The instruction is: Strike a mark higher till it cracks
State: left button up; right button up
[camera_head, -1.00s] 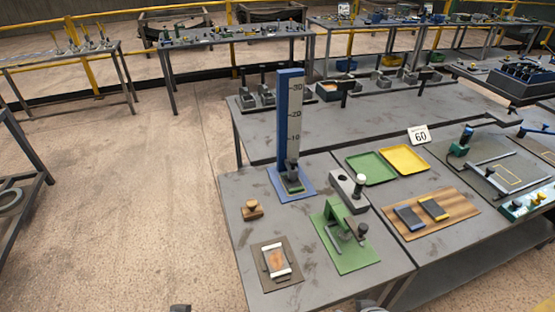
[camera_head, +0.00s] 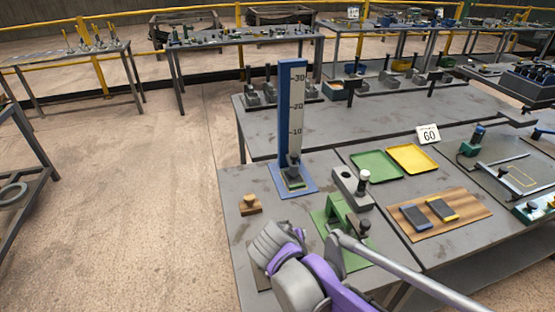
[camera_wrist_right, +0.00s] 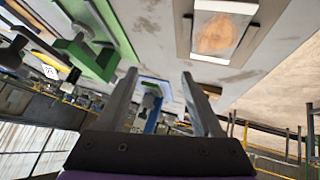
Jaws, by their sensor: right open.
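The blue tower (camera_head: 284,110) has a white scale marked 10, 20 and 30 and stands on a blue plate (camera_head: 307,182). A dark upright piece (camera_head: 293,167) sits at its foot. In the right wrist view, which looks upside down, the tower's blue base (camera_wrist_right: 155,84) shows between the fingers of my right gripper (camera_wrist_right: 158,76). In the head view my purple and grey right arm hides the framed tan tile, which shows in the wrist view (camera_wrist_right: 214,34). My left gripper is not in view.
A green fixture (camera_head: 335,210) is partly behind my arm. A grey block (camera_head: 350,187), green tray (camera_head: 376,165), yellow tray (camera_head: 412,158) and wooden board (camera_head: 465,206) lie to the right. A card (camera_head: 428,134) reads 60.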

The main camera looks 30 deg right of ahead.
jog(key=w+d+m+t+h+b, duration=0.1)
jog(key=w+d+m+h+b, duration=0.35)
jog(key=w+d, duration=0.5)
jog(key=m+t+h+b, duration=0.2)
jog(key=m+h+b, duration=0.1)
jog(key=h+b, duration=0.15)
send_near(296, 154)
jog(key=w+d+f, duration=0.1)
jog(key=f, duration=0.1)
jog(key=shift+w+d+r+h+p, duration=0.25)
jog(key=shift+d+h+p, duration=0.15)
jog(key=shift+d, duration=0.1)
jog(key=x, duration=1)
jog(key=shift+b, duration=0.3)
grip_shut()
